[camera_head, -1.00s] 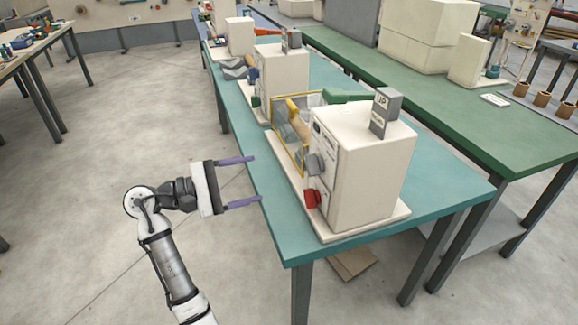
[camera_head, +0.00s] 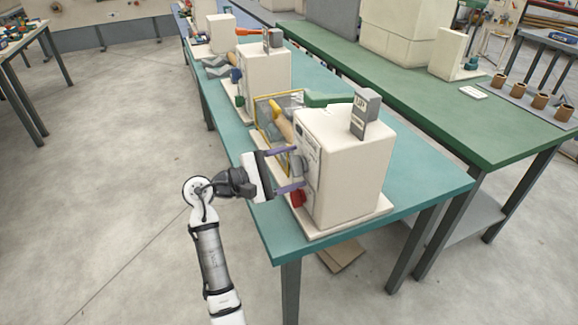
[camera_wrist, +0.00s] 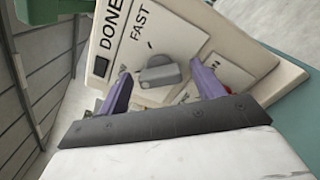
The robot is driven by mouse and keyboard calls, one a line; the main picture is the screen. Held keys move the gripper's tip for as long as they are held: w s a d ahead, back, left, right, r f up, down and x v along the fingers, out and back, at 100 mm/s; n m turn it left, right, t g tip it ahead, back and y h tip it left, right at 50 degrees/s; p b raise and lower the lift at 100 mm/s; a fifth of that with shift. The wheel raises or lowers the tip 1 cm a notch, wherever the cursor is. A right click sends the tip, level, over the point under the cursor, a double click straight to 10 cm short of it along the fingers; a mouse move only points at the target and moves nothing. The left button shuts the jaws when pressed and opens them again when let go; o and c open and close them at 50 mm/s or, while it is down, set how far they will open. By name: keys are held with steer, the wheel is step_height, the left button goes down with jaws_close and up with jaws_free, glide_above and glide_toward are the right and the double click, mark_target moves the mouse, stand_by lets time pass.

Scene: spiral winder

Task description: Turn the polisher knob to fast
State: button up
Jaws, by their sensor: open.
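The polisher (camera_head: 345,170) is a cream box machine on the near end of the teal table. Its grey knob (camera_wrist: 160,73) shows in the wrist view between my purple fingers, below the word FAST (camera_wrist: 140,25). In the head view my fingers partly hide the knob. My gripper (camera_head: 296,169) is open, one finger on each side of the knob, at the machine's front panel. Contact cannot be made out. A red knob (camera_head: 298,198) sits lower on the same panel, just below the lower finger.
A sign block (camera_head: 365,112) stands on top of the polisher. A yellow-framed guard (camera_head: 262,120) is beside it, and another cream machine (camera_head: 263,75) stands farther along the teal table (camera_head: 420,190). The floor to the left is clear.

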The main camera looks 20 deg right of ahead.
steer(key=c, duration=1)
steer(key=shift+f+m, duration=0.1)
steer(key=shift+m, duration=0.2)
steer(key=shift+f+m+b, duration=0.1)
steer(key=shift+m+b, duration=6)
steer(key=shift+m, duration=1.5)
